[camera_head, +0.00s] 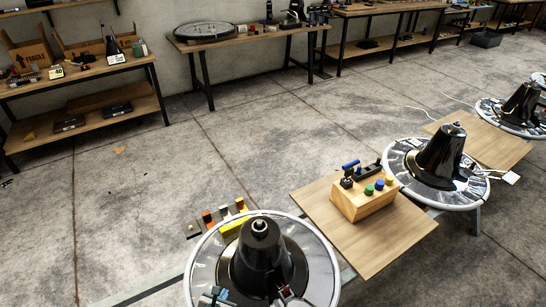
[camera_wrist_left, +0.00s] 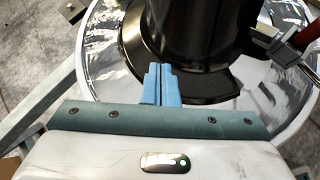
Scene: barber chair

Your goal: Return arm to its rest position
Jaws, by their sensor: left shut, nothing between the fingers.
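My left gripper (camera_head: 216,296) is at the bottom edge of the head view, over the near part of a round chair base (camera_head: 322,262). In the left wrist view its blue fingers (camera_wrist_left: 158,84) are shut with nothing between them. They point toward the black cone-shaped column (camera_head: 262,250) that stands upright on the base. I cannot tell whether they touch it. The column's lower part also fills the top of the left wrist view (camera_wrist_left: 195,30). My right gripper is not in view.
A metal clamp-like part with a red piece (camera_wrist_left: 308,34) is beside the column. A wooden board (camera_head: 385,255) carries a wooden block (camera_head: 362,207) with coloured knobs. Several coloured blocks lie behind the near base. More chair bases (camera_head: 436,165) stand at right. Open floor lies at left.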

